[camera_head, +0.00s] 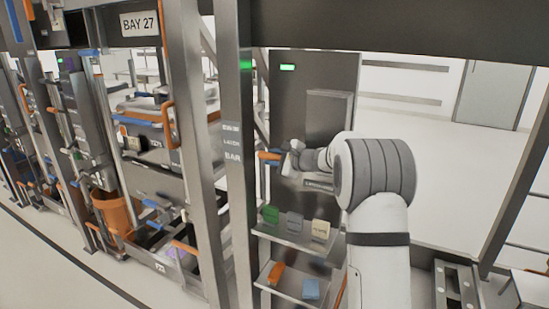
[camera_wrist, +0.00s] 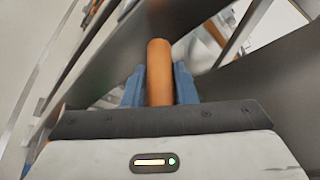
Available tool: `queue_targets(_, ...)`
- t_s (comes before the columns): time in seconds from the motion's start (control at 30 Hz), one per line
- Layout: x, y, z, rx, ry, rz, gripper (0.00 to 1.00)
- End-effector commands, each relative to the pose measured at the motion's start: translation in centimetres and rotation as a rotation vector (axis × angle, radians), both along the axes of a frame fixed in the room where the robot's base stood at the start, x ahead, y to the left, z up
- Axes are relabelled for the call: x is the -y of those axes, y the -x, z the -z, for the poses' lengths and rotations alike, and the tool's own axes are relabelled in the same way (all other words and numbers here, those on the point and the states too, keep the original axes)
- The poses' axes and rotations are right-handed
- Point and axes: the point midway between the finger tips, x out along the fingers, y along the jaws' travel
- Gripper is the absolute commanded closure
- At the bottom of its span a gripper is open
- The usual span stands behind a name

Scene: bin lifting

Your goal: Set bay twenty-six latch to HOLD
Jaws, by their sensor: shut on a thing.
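The orange latch handle (camera_head: 267,155) sticks out beside the upright post in the head view. In the wrist view the orange handle (camera_wrist: 159,72) is a rounded bar standing between two blue fingertips. My gripper (camera_head: 284,158) is shut on it; it also shows in the wrist view (camera_wrist: 159,88). The far end of the handle and its pivot are hidden. A label on the post (camera_head: 231,142) seems to read "LATCH BAR". I cannot read a HOLD mark or a bay twenty-six sign.
A "BAY 27" sign (camera_head: 139,23) hangs over the bay at left. A green light (camera_head: 287,67) glows on the dark panel above my gripper. A shelf (camera_head: 290,237) below carries green, grey and cream blocks. An orange bin (camera_head: 113,212) stands at left. Open floor lies at right.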

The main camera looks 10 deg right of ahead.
Motion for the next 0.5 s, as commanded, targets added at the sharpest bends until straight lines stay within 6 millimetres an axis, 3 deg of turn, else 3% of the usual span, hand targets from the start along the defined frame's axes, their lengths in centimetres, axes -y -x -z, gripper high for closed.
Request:
queue_targets(0.07,0.01,-0.02,-0.14,0.002,0.0,0.0,1.0)
queue_targets(0.1,0.01,-0.03,-0.15,0.002,0.0,0.0,0.74)
queue_targets(0.37,0.02,-0.01,-0.11,0.002,0.0,0.001,0.53)
queue_targets(0.5,0.03,-0.01,-0.09,0.002,0.0,0.001,0.53)
